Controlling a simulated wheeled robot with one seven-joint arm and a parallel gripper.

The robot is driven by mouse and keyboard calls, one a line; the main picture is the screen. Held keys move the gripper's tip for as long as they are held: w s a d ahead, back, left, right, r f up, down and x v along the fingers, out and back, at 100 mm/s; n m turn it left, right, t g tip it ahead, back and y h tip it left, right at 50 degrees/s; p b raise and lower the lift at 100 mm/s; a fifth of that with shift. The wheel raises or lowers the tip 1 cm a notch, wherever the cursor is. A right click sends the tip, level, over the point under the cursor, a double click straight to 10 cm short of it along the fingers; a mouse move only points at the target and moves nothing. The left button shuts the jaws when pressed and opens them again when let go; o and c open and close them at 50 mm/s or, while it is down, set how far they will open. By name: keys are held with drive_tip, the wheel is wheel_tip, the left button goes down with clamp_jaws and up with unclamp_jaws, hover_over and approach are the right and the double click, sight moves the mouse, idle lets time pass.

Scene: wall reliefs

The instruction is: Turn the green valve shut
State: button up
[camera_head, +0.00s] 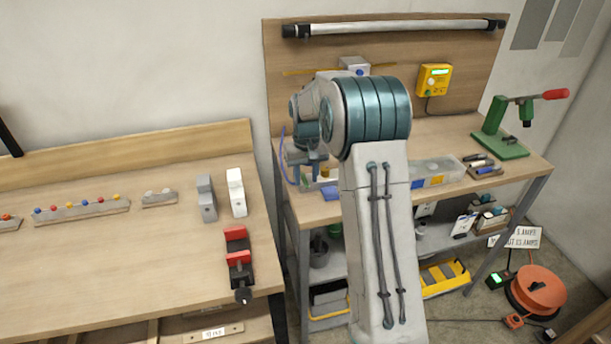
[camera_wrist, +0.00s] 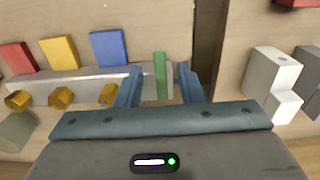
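The green valve handle (camera_wrist: 160,75) shows in the wrist view as a narrow upright bar at the right end of a pale manifold (camera_wrist: 75,87). My gripper (camera_wrist: 159,70) is open, with one blue-grey finger on each side of the green handle. Gaps show on both sides, so the fingers look apart from it. Red (camera_wrist: 18,57), yellow (camera_wrist: 58,53) and blue (camera_wrist: 108,48) handles stand in a row to its left and look broader. In the head view my gripper (camera_head: 308,170) is low over the right bench, and my arm hides much of the manifold.
Brass-coloured fittings (camera_wrist: 60,97) line the manifold's near side. A white block (camera_wrist: 272,78) stands to the right, past a dark gap between benches. In the head view, a red vise (camera_head: 238,258) is on the left bench and a green press (camera_head: 505,130) on the right bench.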

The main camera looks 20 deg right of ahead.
sight(306, 182)
wheel_tip(306, 182, up, 14)
drive_tip(key=shift+b, duration=0.4)
drive_tip(key=shift+s+f, duration=0.1)
idle(0.3)
